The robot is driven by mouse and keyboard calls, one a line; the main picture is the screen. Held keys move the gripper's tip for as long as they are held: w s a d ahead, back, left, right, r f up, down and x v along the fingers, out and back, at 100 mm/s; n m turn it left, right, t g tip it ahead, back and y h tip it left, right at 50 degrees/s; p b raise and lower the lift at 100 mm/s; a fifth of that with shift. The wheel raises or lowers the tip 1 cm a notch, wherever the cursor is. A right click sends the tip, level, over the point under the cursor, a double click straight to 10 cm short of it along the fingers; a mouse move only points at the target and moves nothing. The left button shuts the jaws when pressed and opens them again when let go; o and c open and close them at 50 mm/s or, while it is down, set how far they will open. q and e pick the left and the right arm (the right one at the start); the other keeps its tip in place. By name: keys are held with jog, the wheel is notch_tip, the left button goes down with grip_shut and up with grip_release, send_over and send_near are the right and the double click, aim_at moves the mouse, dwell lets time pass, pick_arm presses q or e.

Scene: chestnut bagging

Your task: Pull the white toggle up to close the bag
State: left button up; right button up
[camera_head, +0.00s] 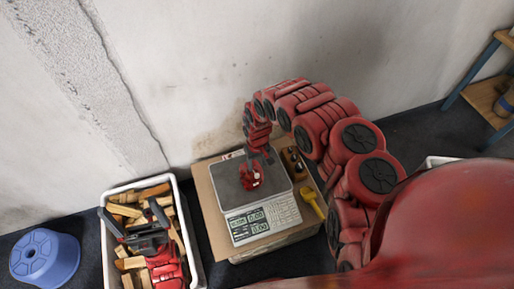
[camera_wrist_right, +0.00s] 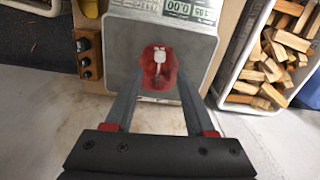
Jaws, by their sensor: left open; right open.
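The small red bag (camera_head: 249,179) lies on the flat metal plate of the scale (camera_head: 230,192). In the right wrist view the bag (camera_wrist_right: 150,79) shows with the white toggle (camera_wrist_right: 159,55) on it. My right gripper (camera_wrist_right: 156,80) is open, its two fingers pointing toward the bag, one at each side of it, with nothing held. In the head view my right gripper (camera_head: 262,158) is over the plate and partly covers it. My left gripper (camera_head: 131,213) is open and empty over the crate of wood, far left of the bag.
The scale stands on a cardboard box (camera_head: 211,209). A wooden block with dark knobs (camera_head: 293,160) and a yellow scoop (camera_head: 311,200) are to its right. A white crate (camera_head: 110,262) of split wood stands left. A blue stool (camera_head: 45,256) is further left. The wall is behind.

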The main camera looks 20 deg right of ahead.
notch_tip(320, 180, up, 11)
jog(key=p, duration=0.3)
jog(key=shift+f, duration=0.2)
